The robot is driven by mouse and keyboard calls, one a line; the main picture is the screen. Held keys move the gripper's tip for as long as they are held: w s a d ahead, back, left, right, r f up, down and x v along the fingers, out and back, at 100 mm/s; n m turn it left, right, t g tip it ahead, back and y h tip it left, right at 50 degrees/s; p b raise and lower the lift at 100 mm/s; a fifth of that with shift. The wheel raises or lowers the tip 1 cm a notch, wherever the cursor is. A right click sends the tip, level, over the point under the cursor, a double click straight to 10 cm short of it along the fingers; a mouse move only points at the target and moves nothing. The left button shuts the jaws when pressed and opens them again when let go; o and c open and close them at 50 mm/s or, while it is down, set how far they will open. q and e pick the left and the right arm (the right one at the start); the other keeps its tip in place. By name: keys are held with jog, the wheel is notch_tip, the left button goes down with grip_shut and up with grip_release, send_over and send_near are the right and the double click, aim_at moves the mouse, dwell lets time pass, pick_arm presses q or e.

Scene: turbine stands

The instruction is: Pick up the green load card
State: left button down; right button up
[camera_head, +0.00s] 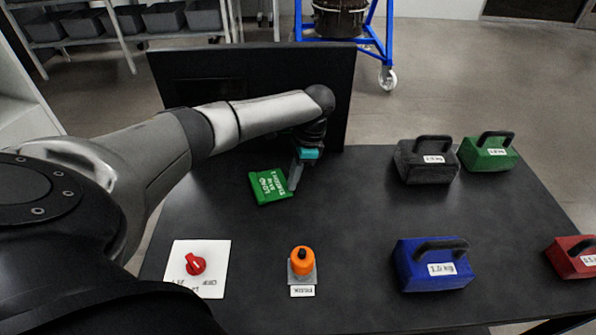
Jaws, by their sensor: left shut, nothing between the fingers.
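The green load card (268,187) lies on the black table, left of centre, with white lettering on its face. My left arm reaches in from the left above the table. My left gripper (294,181) points down at the card's right edge, with its fingers together and nothing visible between them. Whether the fingers touch the card cannot be told from this view. My right gripper is not in view.
A black panel (200,75) stands at the table's back. Black (424,166), green (486,157), blue (425,277) and red (569,262) handled weights stand right. A red knob (195,264) and an orange button (302,258) sit in front. The table's middle is clear.

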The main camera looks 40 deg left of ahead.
aim_at(197, 207)
pick_arm(q)
jog(key=s+a+p, duration=0.2)
jog(key=s+p, duration=0.1)
jog(key=s+a+p, duration=0.2)
jog(key=p, duration=0.1)
jog(key=s+a+p, duration=0.2)
jog(key=s+p, duration=0.1)
jog(key=shift+s+a+r+p, duration=0.15)
jog(key=shift+s+r+p, duration=0.1)
jog(key=shift+s+p, duration=0.05)
jog(key=s+a+p, duration=0.1)
jog(key=s+a, duration=0.1)
jog(key=s, duration=0.1)
jog(key=s+a+p, duration=0.2)
jog(key=s, duration=0.1)
jog(key=s+a+p, duration=0.2)
jog(key=s+a, duration=0.1)
jog(key=shift+s+a+f, duration=0.1)
jog(key=shift+s+f, duration=0.1)
jog(key=shift+s, duration=0.05)
